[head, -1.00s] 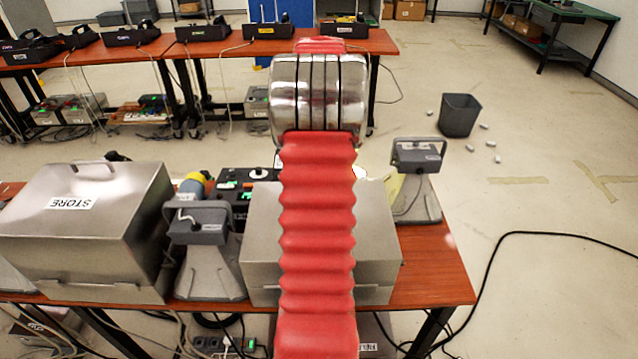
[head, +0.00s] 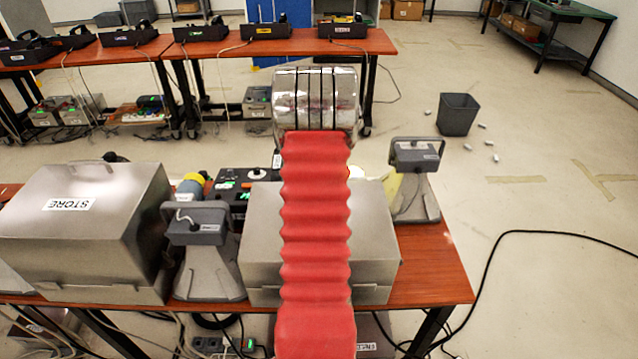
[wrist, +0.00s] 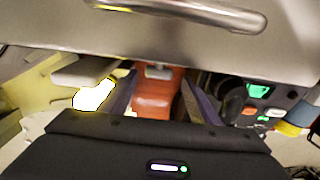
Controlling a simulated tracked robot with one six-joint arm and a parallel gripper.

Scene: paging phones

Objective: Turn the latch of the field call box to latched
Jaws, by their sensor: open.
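A plain steel box (head: 375,240) stands on the near table, partly covered by my red arm, in the head view. I cannot tell for sure that it is the field call box; no name shows on it. A steel surface with a bar handle (wrist: 190,12) fills the top of the wrist view. My gripper (wrist: 158,97) shows there as two dark fingers, apart, with nothing between them. A small grey part (wrist: 158,72) lies beyond the fingers, against the red-brown tabletop. The latch and its setting cannot be made out. My gripper is hidden in the head view.
A steel STORE box (head: 85,235) and a grey horn-like unit (head: 208,250) stand left; a similar unit (head: 416,180) stands right. A black panel with lit buttons (head: 235,185) sits behind. A black cable (head: 495,250) crosses the floor right.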

